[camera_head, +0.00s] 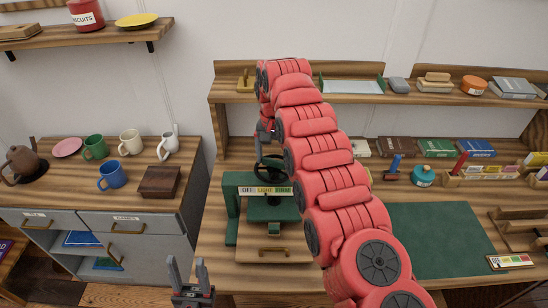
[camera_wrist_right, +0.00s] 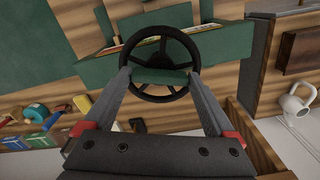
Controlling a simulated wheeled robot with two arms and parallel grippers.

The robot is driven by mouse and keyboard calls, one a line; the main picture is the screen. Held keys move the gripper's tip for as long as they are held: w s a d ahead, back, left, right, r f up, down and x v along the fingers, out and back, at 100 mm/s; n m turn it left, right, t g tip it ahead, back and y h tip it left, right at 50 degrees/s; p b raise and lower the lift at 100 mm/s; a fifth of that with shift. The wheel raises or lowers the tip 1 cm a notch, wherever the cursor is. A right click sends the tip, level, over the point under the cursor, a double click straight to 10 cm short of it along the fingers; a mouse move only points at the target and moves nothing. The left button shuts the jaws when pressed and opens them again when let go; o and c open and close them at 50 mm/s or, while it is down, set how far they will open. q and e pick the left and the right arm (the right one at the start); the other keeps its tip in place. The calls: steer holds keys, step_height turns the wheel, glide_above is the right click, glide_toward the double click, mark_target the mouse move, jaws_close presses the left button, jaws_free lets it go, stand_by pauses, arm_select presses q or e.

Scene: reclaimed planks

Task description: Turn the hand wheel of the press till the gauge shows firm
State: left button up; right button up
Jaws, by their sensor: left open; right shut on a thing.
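The green press (camera_head: 232,215) stands on the workbench, with its black hand wheel (camera_head: 258,172) on top. The gauge strip (camera_head: 265,190) on its front reads OFF, LIGHT, FIRM; I cannot make out where its pointer stands. My right gripper (camera_head: 267,150) reaches down from above, partly hidden by its own red arm. My left gripper (camera_head: 189,272) is open and empty, low in front of the bench, left of the press.
A grey cabinet at left carries mugs (camera_head: 112,175), a white jug (camera_head: 167,146) and a brown box (camera_head: 159,182). A green mat (camera_head: 440,240) lies right of my arm. A stamp (camera_head: 393,168) and a teal pot (camera_head: 423,176) stand behind it. A shelf (camera_head: 350,98) runs above the bench.

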mark_target(274, 160)
steer(key=shift+w+r, duration=0.15)
steer(key=o, duration=1.1)
steer(key=shift+c, duration=0.2)
step_height(274, 160, up, 17)
steer(key=p, duration=1.7)
steer(key=shift+r, duration=0.1)
